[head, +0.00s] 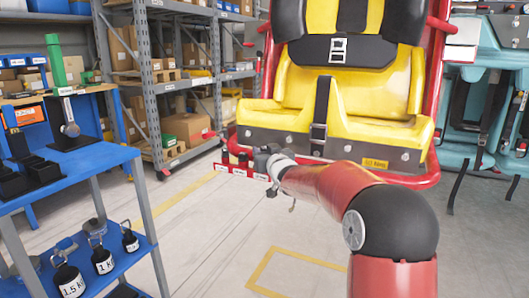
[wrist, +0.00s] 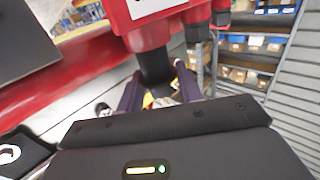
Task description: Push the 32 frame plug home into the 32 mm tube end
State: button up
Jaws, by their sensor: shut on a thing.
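A red bar with white labels (head: 240,171) runs under the front of the yellow seat, with small dark pieces along its top. My gripper (head: 268,158) is at the right end of this bar. In the wrist view a red tube end (wrist: 148,36) joins a red part with a white label. A black plug (wrist: 155,66) lies in line with the tube end and meets it in the picture. My gripper (wrist: 160,95) is shut on the black plug, one dark finger on each side. How deep the plug sits and any size marking cannot be read.
The yellow ride seat (head: 335,95) in its red frame rises just behind my gripper. More dark pieces (wrist: 195,28) stand beside the tube end. A blue trolley (head: 75,175) with labelled weights stands at left. Floor between trolley and seat is clear.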

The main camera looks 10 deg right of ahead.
jog(key=shift+f+b, duration=0.85)
jog(key=shift+f, duration=0.15)
